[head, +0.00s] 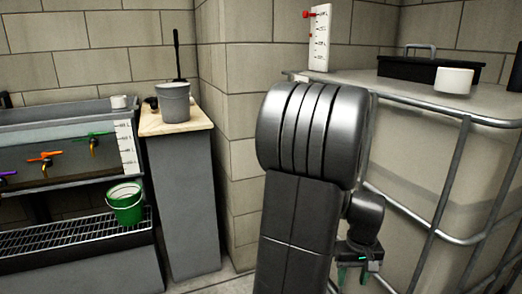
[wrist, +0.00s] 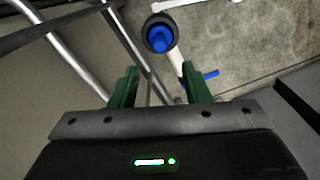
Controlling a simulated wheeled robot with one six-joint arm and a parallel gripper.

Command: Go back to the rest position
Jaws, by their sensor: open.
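My gripper (wrist: 160,90) has two green fingers that stand apart with nothing between them in the wrist view. In the head view my gripper (head: 356,272) is low at the right of my arm, partly hidden behind it, beside the caged tank. A white pipe fitting with a blue inside and a dark rim (wrist: 160,35) lies beyond the fingertips in the wrist view. A blue handle (wrist: 211,73) shows just right of the right finger. I cannot tell the exact distance from the fingers to either.
The caged tank (head: 410,165) fills the right side, with metal bars around it. A black toolbox (head: 425,70) and a white cup (head: 454,81) stand on top. A grey bucket (head: 174,104) is on a pedestal at left. A green bucket (head: 126,208) stands on a grating below coloured taps.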

